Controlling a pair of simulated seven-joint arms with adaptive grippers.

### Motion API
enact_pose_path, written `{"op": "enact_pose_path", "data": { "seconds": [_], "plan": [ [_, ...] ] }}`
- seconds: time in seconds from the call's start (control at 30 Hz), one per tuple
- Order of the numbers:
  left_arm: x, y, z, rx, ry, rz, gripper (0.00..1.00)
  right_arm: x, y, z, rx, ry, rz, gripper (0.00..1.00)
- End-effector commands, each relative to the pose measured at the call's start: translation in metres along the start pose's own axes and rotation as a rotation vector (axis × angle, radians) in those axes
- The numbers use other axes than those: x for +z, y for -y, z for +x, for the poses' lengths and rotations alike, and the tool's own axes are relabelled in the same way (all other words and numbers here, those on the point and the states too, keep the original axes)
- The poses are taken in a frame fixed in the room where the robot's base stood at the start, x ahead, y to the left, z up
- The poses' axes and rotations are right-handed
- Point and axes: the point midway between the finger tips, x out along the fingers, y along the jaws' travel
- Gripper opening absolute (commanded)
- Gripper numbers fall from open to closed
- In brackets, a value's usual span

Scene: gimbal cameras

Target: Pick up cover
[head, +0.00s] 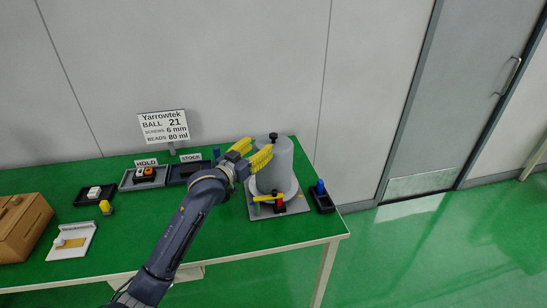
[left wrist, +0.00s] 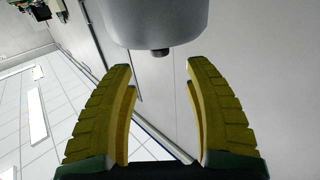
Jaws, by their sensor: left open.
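The cover (head: 281,170) is a tall grey cylinder with a black knob (head: 273,136) on top. It stands upright over a grey base plate (head: 293,209) near the table's right end. My left gripper (head: 257,147) is open, with its yellow fingers at the upper left of the cover, overlapping it in the head view. In the left wrist view the cover (left wrist: 155,18) appears upside down at the top. Its knob (left wrist: 159,52) shows just beyond and between the open fingertips (left wrist: 158,68), with nothing gripped. My right gripper is not in view.
A small yellow-and-red part (head: 278,201) sits at the cover's foot. A black tray with a blue piece (head: 320,187) stands to its right. HOLD (head: 144,177) and STOCK trays, a sign (head: 164,125) and a brown box (head: 22,226) are to the left. The front middle of the green table is clear.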

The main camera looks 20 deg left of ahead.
Motion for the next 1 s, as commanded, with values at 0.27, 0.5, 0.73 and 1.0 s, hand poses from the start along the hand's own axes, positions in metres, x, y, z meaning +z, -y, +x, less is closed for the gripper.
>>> {"op": "enact_pose_path", "data": {
  "seconds": [0.27, 0.5, 0.73, 1.0],
  "plan": [
    [0.000, 0.001, 0.035, -0.001, 0.000, -0.002, 0.53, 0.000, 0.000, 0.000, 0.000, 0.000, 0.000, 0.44],
    [0.000, 0.000, 0.044, -0.001, -0.001, -0.001, 0.53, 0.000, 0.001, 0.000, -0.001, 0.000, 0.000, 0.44],
    [0.000, -0.001, 0.071, -0.001, 0.000, -0.003, 0.53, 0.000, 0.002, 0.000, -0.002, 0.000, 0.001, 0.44],
    [0.000, 0.000, 0.092, -0.001, -0.001, -0.001, 0.53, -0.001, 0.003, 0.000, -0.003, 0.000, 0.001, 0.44]
  ]
}}
